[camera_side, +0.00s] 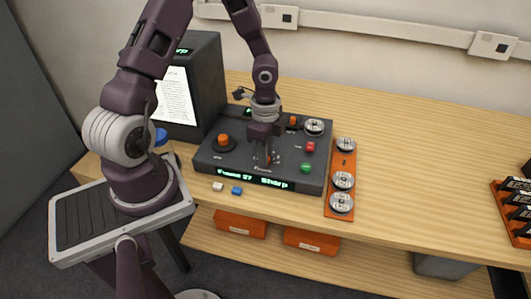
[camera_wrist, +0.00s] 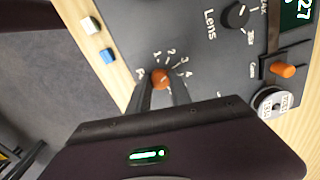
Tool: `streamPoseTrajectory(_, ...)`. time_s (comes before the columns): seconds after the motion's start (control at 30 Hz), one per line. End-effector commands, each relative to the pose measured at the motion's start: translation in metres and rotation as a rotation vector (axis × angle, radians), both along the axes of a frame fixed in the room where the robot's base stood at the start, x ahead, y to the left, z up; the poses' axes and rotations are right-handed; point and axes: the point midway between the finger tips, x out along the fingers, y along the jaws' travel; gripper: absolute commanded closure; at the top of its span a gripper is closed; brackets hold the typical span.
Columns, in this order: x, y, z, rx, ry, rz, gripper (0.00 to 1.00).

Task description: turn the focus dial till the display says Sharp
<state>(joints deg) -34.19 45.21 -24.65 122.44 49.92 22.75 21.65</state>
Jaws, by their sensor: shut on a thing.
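A dark control console (camera_side: 235,165) stands on the wooden bench. Its front display (camera_side: 256,181) is lit green and appears to read "Frame 27 Sharp". My gripper (camera_side: 263,158) points down at the console and is shut on a small orange dial (camera_wrist: 161,77) ringed by number marks. The fingers partly cover this dial, and I cannot read a name for it. A black knob (camera_wrist: 237,16) near the word "Lens" shows in the wrist view. I cannot tell which control is labelled focus.
A dark monitor (camera_side: 205,75) with a paper sheet stands behind left. Red (camera_side: 310,146) and green (camera_side: 306,168) buttons lie right of my gripper. An orange rack (camera_side: 335,207) holds several reels. White (camera_side: 217,187) and blue (camera_side: 237,190) blocks lie in front. The bench's right side is mostly clear.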

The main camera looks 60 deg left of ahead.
Motion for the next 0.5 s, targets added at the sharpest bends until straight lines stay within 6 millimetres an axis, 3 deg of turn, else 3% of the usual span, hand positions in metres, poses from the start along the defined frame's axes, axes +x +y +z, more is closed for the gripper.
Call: streamPoseTrajectory(0.5, 0.0006, 0.0005, 0.0008, 0.002, -0.002, -0.122, 1.0)
